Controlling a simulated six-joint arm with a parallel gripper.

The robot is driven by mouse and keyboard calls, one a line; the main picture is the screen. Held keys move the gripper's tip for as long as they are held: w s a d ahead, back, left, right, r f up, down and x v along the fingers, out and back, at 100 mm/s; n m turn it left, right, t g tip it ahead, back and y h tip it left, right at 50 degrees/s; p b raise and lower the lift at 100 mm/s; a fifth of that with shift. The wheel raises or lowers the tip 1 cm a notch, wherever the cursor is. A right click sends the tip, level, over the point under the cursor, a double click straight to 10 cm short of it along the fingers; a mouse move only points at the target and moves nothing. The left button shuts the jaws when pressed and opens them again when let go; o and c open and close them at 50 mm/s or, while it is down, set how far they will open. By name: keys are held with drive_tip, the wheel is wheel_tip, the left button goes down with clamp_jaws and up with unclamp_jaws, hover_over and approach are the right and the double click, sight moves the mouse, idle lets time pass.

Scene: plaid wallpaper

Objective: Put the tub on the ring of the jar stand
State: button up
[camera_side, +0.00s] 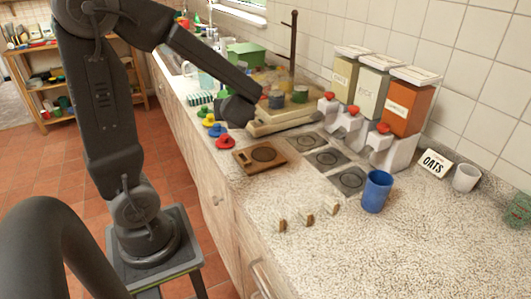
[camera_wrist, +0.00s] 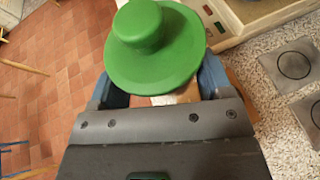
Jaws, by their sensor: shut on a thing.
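My gripper (camera_wrist: 160,88) is shut on the tub, with a blue-grey finger on each side. In the wrist view the tub shows a round green top (camera_wrist: 158,62) with a wide brim and a raised knob. A small pale patch shows between the fingers below the brim; the rest of the tub is hidden.
Yellow, blue and red knobbed pieces (camera_side: 225,141) lie near the counter's front edge. Three labelled dispensers (camera_side: 404,105) stand along the wall, with dark square pads (camera_side: 327,158) before them. A blue cup (camera_side: 376,191) stands right of the pads. The right front counter is mostly clear.

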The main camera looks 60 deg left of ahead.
drive_tip(key=shift+s+a, duration=0.85)
hover_over(264, 158)
wheel_tip(264, 158, down, 7)
drive_tip(key=shift+w+f, duration=0.1)
drive_tip(key=shift+f, duration=1.85)
drive_tip(key=shift+f, duration=0.1)
drive_tip(key=o, duration=1)
drive_tip(key=shift+c, duration=0.2)
